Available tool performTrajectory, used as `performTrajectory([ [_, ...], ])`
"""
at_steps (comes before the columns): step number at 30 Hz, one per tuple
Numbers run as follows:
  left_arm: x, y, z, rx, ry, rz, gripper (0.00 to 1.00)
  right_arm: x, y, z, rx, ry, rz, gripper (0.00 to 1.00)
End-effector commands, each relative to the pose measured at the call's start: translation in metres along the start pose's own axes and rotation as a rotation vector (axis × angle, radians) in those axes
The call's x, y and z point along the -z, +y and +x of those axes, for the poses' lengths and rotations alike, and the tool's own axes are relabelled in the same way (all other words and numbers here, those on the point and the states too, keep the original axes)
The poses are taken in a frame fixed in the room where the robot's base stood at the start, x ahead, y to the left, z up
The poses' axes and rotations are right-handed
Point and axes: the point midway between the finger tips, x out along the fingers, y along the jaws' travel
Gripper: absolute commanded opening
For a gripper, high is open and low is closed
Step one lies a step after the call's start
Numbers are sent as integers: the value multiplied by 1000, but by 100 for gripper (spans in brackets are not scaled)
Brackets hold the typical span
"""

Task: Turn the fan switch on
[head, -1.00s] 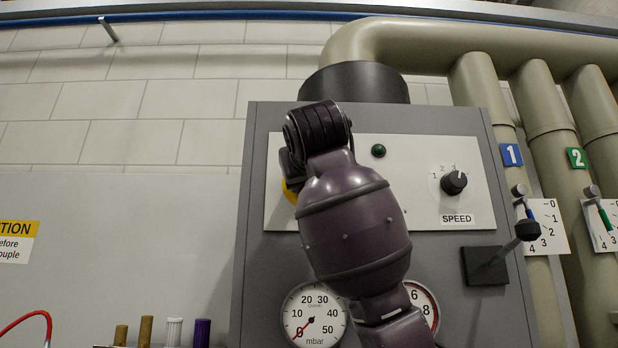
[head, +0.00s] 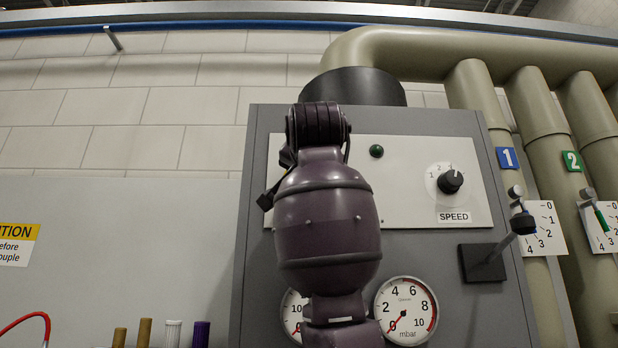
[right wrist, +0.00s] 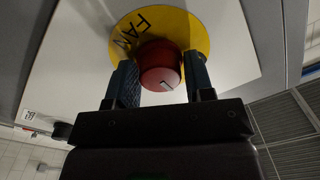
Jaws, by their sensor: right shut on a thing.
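The fan switch (right wrist: 160,68) is a red round knob with a pale pointer mark, on a yellow disc labelled FAN (right wrist: 193,32). In the right wrist view my right gripper (right wrist: 161,75) has one finger on each side of the red knob and is shut on it. In the head view my right arm covers the fan switch, and the gripper's fingers are hidden behind it. My left gripper is in neither view.
The grey control cabinet (head: 420,265) carries a white panel with a black SPEED knob (head: 450,182) and a dark green lamp (head: 376,151). A lever (head: 500,250) sticks out at lower right. A pressure gauge (head: 405,310) sits below. Pipes with small levers stand at right.

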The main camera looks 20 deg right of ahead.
Motion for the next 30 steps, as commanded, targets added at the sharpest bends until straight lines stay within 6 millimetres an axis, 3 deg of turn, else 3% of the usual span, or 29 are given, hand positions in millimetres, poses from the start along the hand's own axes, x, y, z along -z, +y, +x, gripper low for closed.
performTrajectory([
  [18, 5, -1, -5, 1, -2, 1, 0, 1, 0, -1, -2, 14, 545, 25],
  [30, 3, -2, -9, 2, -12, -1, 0, 1, 1, -1, -5, 21, 719, 25],
])
